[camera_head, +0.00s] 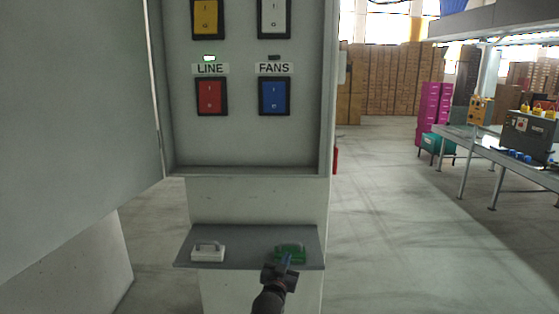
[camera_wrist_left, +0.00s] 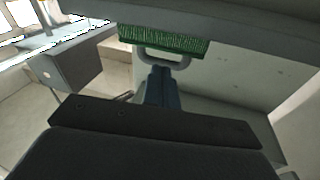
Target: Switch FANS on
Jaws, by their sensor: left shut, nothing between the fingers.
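The blue FANS switch (camera_head: 274,96) sits at the lower right of the open cabinet's panel, under a label reading FANS (camera_head: 274,69). The small lamp (camera_head: 274,57) above that label is dark. My left gripper (camera_head: 287,260) is low in the head view, well below the switch, in front of the small shelf. Its fingers are shut and empty. In the left wrist view, the closed fingertips (camera_wrist_left: 161,72) are close to the grey handle of a green block (camera_wrist_left: 165,40); whether they touch is unclear. My right gripper is not in view.
Yellow (camera_head: 206,18) and white (camera_head: 273,17) switches sit above. The shelf (camera_head: 236,258) holds a white handled block (camera_head: 208,251) and the green one. The cabinet door (camera_head: 75,100) stands open at left.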

